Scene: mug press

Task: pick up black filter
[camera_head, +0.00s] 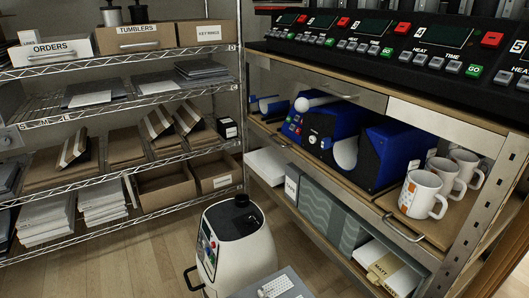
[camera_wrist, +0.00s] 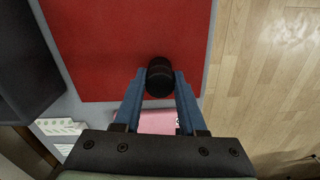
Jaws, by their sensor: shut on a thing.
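In the wrist view, the two blue fingers of my gripper (camera_wrist: 160,85) are shut on a small black cylinder, the black filter (camera_wrist: 159,70). The filter sits between the fingertips, with its far end showing beyond them. Behind it is a flat red surface (camera_wrist: 130,30); I cannot tell whether the filter touches it. My gripper and the held filter are not seen in the head view.
In the wrist view, a pink patch (camera_wrist: 158,122) and a white slotted item (camera_wrist: 75,128) lie below. Wooden floor (camera_wrist: 265,60) is at right. In the head view, a white machine (camera_head: 238,255) stands before wire shelves (camera_head: 170,88) and a bench with mugs (camera_head: 420,193).

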